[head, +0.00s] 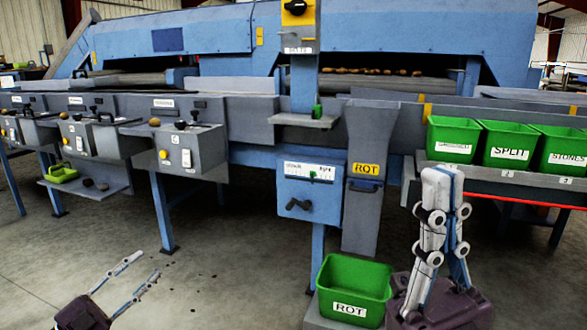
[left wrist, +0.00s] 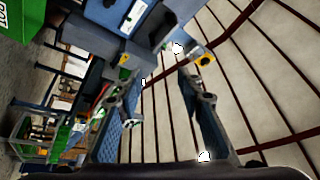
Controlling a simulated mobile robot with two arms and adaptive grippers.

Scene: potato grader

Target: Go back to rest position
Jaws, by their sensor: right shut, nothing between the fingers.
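My left gripper (head: 147,264) is low at the left of the head view, over the bare concrete floor, with its two fingers apart and nothing between them. The left wrist view also shows its fingers spread (left wrist: 160,85), with only the wall and roof behind. My right gripper (head: 442,172) stands upright at the lower right, its fingers together and empty. In the picture it is in front of the grader's lower frame, between the green ROT bin (head: 352,277) and the row of green bins.
The blue potato grader (head: 400,38) spans the back. Green bins labelled SPLIT (head: 510,135) and STONES (head: 562,142) sit on a right-hand shelf. A grey ROT chute (head: 362,215) hangs above the ROT bin. Control boxes (head: 185,148) line the left. The floor (head: 230,250) at front left is open.

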